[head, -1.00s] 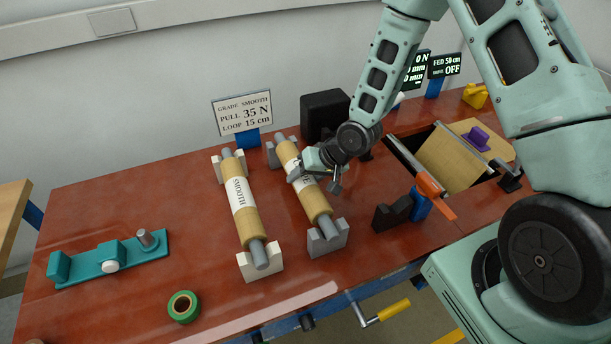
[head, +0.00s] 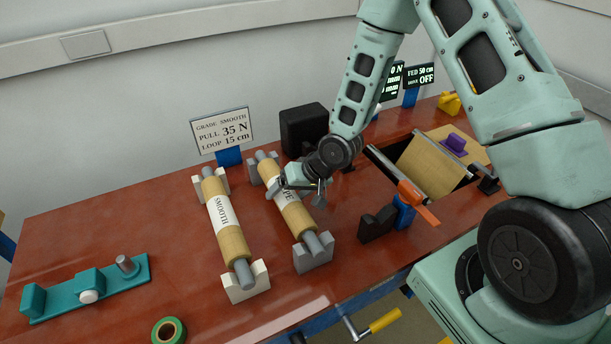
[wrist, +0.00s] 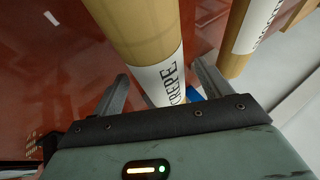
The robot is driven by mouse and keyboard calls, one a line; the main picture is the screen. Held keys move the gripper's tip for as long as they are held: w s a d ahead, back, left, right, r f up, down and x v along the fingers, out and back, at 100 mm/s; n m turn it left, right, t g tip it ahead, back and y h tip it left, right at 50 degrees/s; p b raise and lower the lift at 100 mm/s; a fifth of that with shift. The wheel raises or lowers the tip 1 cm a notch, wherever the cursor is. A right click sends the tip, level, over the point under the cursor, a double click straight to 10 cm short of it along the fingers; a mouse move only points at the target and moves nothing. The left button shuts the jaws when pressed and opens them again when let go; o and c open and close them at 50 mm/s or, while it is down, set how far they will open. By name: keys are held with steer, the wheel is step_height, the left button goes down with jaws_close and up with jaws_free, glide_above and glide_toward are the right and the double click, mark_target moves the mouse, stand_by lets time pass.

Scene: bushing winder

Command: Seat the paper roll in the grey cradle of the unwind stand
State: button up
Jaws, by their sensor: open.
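The tan CREPE paper roll (head: 271,173) has a white label and grey shaft ends. It lies along the grey cradle (head: 313,260), its shaft ends at the two notched blocks; I cannot tell exactly how deep they sit. My gripper (head: 297,191) is open at the roll's label. In the wrist view its fingers (wrist: 162,88) stand on either side of the roll (wrist: 142,35), with gaps visible. A second roll, marked SMOOTH (head: 231,240), lies in the white cradle (head: 246,283) to the left. The sign (head: 222,130) reads grade SMOOTH, pull 35 N, loop 15 cm.
A teal fixture (head: 88,287) and a green tape ring (head: 168,332) lie left. A black notched block (head: 377,223) and an orange lever (head: 417,202) stand right of the rolls. A black box (head: 303,128) is behind. Bare red tabletop lies left of the white cradle.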

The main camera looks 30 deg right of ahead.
steer(key=p+v, duration=0.2)
steer(key=v, duration=1.4)
steer(key=shift+s+d+r, duration=0.15)
steer(key=shift+d+r, duration=0.05)
steer(key=shift+r, duration=0.05)
steer(key=s+a+r+n+g+h+b, duration=0.1)
steer(key=s+a+n+g+h+b, duration=0.1)
steer(key=s+a+n+b, duration=0.2)
steer(key=s+a+r+n+g+h+b, duration=0.1)
steer(key=s+a+n+b, duration=0.4)
steer(key=s+a, duration=0.5)
steer(key=s+g+h, duration=0.1)
steer(key=s, duration=0.5)
steer(key=shift+s+g, duration=0.25)
steer(key=shift+g, duration=0.05)
steer(key=shift+a, duration=0.15)
